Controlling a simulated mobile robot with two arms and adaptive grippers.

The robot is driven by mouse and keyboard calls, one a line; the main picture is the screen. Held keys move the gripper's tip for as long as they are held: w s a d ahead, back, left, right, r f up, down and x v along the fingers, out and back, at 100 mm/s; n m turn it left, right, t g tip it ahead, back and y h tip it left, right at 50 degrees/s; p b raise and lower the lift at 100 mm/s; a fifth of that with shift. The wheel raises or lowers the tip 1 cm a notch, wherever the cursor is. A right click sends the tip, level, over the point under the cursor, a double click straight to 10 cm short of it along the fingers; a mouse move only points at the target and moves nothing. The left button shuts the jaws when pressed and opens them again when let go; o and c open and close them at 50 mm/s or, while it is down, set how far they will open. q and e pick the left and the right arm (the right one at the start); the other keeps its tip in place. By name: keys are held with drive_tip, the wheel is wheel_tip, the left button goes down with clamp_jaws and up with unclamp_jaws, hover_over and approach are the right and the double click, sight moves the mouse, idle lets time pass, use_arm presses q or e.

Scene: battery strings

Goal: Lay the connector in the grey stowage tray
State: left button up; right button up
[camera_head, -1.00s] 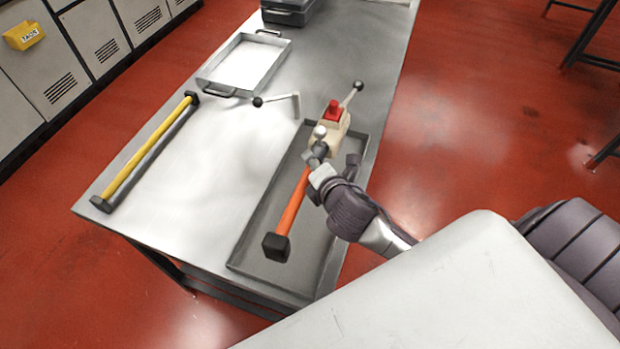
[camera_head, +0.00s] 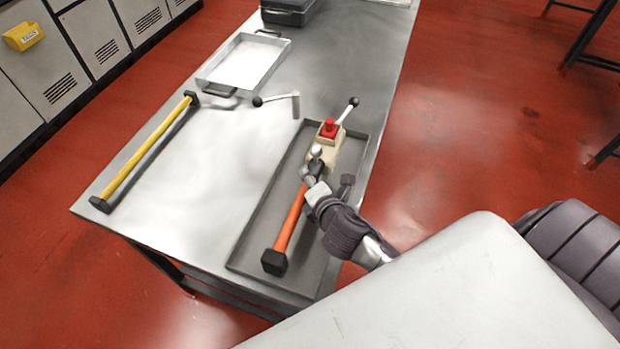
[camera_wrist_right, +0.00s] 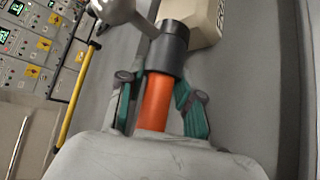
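The connector is an orange bar (camera_head: 289,226) with a black end block, a beige head (camera_head: 324,157), a red button and a ball-ended lever. It lies lengthwise within the outline of the long grey tray (camera_head: 252,243), low over its floor; whether it touches the floor is unclear. My right gripper (camera_head: 325,183) has its fingers on either side of the bar near the head. My left gripper is out of view.
A yellow bar (camera_head: 147,152) with black ends lies along the left table edge. A pale tray (camera_head: 204,77) with handles and a dark case (camera_head: 291,12) stand farther back. A loose ball-ended crank (camera_head: 278,99) lies near the grey tray. The table's middle left is clear.

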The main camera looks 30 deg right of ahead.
drive_tip(key=shift+o, duration=0.7)
drive_tip(key=v, duration=1.1)
drive_tip(key=shift+f+b, duration=0.1)
drive_tip(key=shift+b, duration=0.3)
drive_tip(key=shift+s+a+r, duration=0.1)
drive_tip(key=shift+s+r, duration=0.2)
drive_tip(key=shift+s, duration=0.2)
drive_tip(key=shift+o, duration=0.4)
